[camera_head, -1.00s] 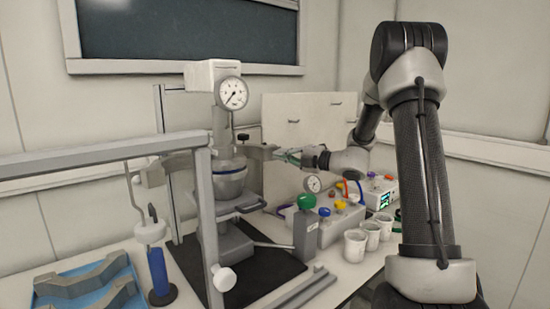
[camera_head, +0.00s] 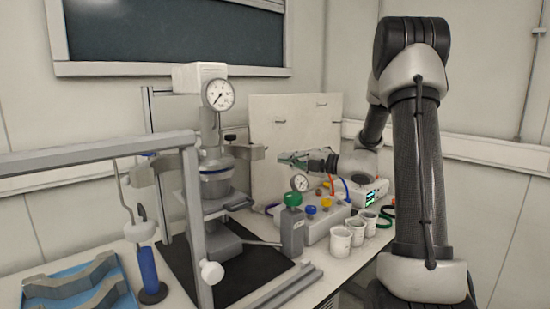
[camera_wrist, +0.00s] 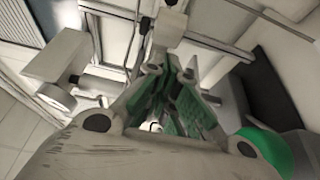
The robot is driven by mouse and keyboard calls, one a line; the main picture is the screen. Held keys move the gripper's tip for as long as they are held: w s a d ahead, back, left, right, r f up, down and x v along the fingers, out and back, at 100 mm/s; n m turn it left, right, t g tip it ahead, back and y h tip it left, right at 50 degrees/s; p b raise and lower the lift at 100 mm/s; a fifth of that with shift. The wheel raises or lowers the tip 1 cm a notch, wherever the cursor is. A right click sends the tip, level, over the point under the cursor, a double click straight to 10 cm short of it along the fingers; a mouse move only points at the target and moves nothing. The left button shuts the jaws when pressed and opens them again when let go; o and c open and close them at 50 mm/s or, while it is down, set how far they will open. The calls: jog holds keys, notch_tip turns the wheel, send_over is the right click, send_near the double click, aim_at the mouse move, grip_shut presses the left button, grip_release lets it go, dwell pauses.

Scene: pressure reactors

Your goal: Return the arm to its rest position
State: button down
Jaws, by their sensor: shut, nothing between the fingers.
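My gripper (camera_head: 288,158) hangs at the end of my bent arm, in front of the white panel and above the valve block in the head view. Its fingers are shut and empty, with green pads that also show in the wrist view (camera_wrist: 172,104). The reactor (camera_head: 216,184) stands to the left of the gripper, with a round dial gauge (camera_head: 219,95) on top. The fingertips point left toward the reactor's clamp and appear apart from it.
The valve block (camera_head: 325,222) with coloured knobs lies below the gripper. White cups (camera_head: 340,242) stand in front of it. A white box with a green screen (camera_head: 369,198) is near my arm. A metal frame (camera_head: 195,220) and a blue tray (camera_head: 65,270) are at left.

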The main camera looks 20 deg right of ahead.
jog(key=v, duration=0.5)
